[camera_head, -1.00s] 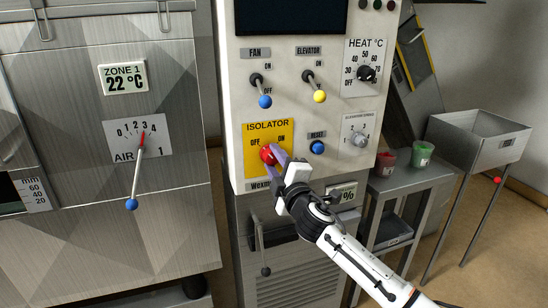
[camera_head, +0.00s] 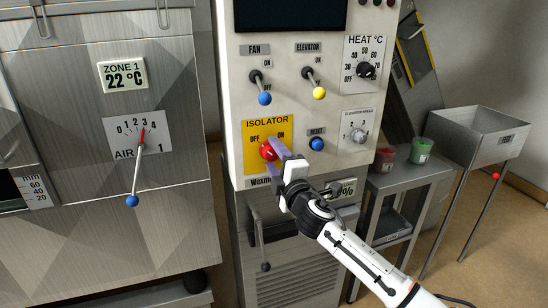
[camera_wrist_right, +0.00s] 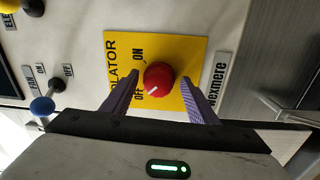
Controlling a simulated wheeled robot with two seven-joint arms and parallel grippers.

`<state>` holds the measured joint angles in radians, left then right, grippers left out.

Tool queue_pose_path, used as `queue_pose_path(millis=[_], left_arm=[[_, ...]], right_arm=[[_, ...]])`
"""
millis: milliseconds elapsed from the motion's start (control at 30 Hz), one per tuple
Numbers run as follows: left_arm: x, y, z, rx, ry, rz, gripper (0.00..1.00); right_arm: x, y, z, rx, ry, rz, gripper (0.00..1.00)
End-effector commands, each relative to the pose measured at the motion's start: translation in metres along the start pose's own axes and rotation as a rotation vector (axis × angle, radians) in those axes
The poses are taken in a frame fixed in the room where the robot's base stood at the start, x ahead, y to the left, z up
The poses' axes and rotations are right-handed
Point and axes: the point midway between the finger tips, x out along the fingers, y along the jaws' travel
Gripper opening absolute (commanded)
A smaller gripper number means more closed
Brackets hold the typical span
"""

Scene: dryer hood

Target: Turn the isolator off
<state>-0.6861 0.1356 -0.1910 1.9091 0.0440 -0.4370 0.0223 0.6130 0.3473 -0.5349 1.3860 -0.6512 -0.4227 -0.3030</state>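The isolator is a round red knob (camera_head: 268,151) on a yellow plate (camera_head: 256,128) marked OFF at left and ON at right. My right gripper (camera_head: 279,155) is in front of the plate, close to the knob's right side in the head view. In the right wrist view, its two purple fingers (camera_wrist_right: 160,84) are spread apart, with the red knob (camera_wrist_right: 160,76) showing between them and a gap on each side. The knob's white mark points toward the OFF lettering. My left gripper is not in view.
Fan switch (camera_head: 263,92), elevator switch (camera_head: 316,88), blue reset button (camera_head: 317,144) and heat dial (camera_head: 366,70) share the panel. A lever (camera_head: 134,180) with a blue ball is on the metal cabinet at left. A side table (camera_head: 404,176) holds red and green cups.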

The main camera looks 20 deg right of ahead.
Motion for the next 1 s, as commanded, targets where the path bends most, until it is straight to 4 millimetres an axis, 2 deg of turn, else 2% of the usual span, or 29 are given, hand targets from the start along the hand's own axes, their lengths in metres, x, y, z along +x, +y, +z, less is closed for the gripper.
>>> queue_pose_path(millis=[267, 433, 800, 1000], left_arm=[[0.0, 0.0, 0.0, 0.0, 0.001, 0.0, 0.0], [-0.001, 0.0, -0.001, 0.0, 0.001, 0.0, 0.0], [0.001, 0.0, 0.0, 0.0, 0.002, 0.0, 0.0], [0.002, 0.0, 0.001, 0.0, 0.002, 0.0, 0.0]], right_arm=[[0.0, 0.001, -0.001, 0.003, 0.001, 0.001, 0.55], [-0.01, 0.001, -0.001, 0.004, 0.002, 0.001, 0.55], [-0.074, -0.001, 0.0, 0.002, 0.001, 0.0, 0.55], [-0.097, -0.001, 0.0, 0.002, 0.0, 0.0, 0.55]])
